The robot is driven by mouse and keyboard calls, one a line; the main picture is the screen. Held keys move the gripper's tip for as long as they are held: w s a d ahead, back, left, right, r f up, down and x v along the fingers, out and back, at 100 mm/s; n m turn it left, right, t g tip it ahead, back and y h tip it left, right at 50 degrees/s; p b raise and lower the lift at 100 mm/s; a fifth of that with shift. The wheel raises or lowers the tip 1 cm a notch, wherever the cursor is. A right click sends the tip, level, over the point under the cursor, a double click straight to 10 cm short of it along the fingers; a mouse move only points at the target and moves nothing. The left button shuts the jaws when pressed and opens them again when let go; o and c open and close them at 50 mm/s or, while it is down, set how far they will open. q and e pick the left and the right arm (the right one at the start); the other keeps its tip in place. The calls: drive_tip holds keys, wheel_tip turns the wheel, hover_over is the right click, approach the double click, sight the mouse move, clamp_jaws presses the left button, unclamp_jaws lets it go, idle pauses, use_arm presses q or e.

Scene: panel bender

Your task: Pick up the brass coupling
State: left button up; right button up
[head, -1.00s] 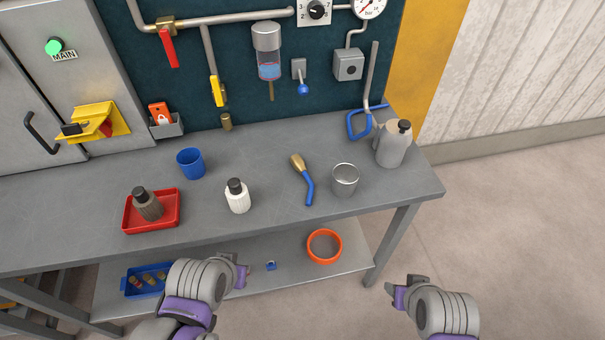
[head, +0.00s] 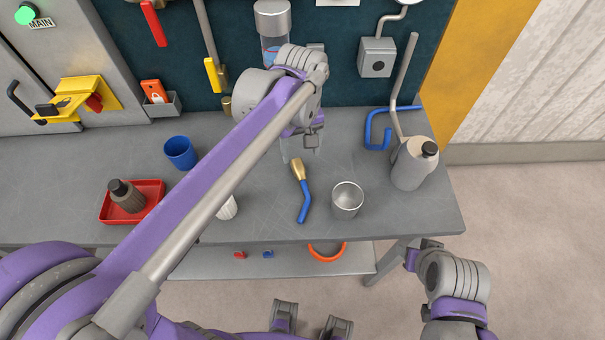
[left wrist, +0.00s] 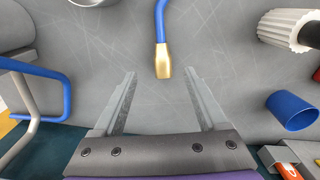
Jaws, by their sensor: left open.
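The brass coupling (head: 298,169) is a tapered brass piece on a bent blue handle (head: 304,203). It lies on the grey bench, its brass end towards the back wall. In the left wrist view the brass end (left wrist: 163,62) lies centred at the mouth of the jaws. My left gripper (head: 301,153) is open and points down just behind the brass end. Its fingers stand to either side of the coupling's line, apart from it. My right gripper (head: 421,253) is off the bench's front right corner; its jaw opening is unclear.
A metal cup (head: 347,201) stands close right of the blue handle, with a grey jug (head: 411,165) further right. A white ribbed bottle (head: 228,208) is partly hidden by my left arm. A blue cup (head: 180,152) and red tray (head: 151,193) are left.

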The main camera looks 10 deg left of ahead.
sight(299, 169)
use_arm(q)
drive_tip(key=shift+s+f, duration=0.1)
drive_tip(key=shift+f, duration=0.65)
drive_tip(key=shift+a+f, duration=0.2)
drive_tip(key=shift+f, duration=2.85)
drive_tip(key=shift+c, duration=0.3)
clamp_jaws()
